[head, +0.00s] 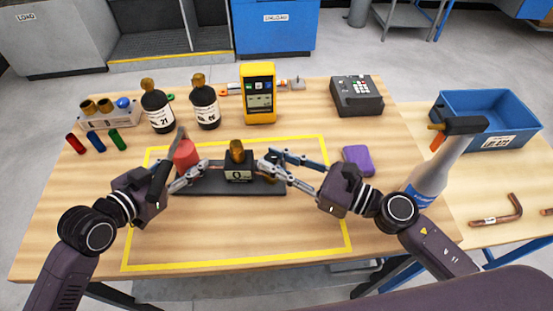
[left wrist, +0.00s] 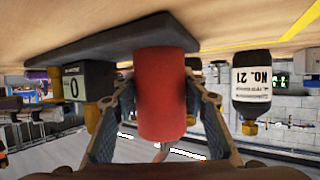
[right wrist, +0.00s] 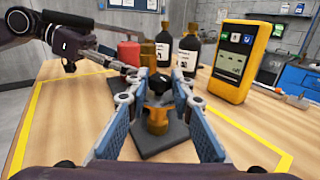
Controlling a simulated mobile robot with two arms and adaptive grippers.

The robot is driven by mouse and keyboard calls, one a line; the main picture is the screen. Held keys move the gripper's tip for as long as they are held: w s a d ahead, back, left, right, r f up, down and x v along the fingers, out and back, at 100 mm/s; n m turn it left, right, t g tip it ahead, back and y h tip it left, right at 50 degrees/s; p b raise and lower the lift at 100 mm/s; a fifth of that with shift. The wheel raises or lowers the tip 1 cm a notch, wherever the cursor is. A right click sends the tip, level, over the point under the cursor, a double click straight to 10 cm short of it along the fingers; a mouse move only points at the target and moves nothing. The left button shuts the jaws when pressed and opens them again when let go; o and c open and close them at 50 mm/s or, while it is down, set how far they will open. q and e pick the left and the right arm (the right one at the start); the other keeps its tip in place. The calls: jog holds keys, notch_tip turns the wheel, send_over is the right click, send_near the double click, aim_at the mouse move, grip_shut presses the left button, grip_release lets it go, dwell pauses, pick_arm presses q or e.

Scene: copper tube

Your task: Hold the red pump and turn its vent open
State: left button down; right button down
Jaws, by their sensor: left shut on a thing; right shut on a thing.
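The red pump (head: 185,155) is a red cylinder at the left end of a dark base plate (head: 205,184). My left gripper (head: 192,162) is shut on it; the left wrist view shows the red cylinder (left wrist: 162,95) between both fingers. A dark block with a white label and brass top (head: 237,155) stands mid-plate. My right gripper (head: 267,162) is at the plate's right end. In the right wrist view its fingers are shut around a black knob (right wrist: 157,85) above a brass fitting (right wrist: 157,121), which seems to be the vent. The knob is mostly hidden in the head view.
Two dark bottles (head: 158,110) and a yellow meter (head: 259,92) stand behind the plate. A purple block (head: 357,160) and a spray bottle (head: 431,175) are to the right, close to my right arm. Yellow tape (head: 237,262) frames the work area, clear in front.

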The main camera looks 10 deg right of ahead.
pick_arm(q)
jog(key=shift+d, duration=0.1)
pick_arm(e)
jog(key=shift+f, duration=0.15)
jog(key=c, duration=1.7)
grip_release()
jog(key=v, duration=1.2)
pick_arm(q)
jog(key=c, duration=1.1)
grip_release()
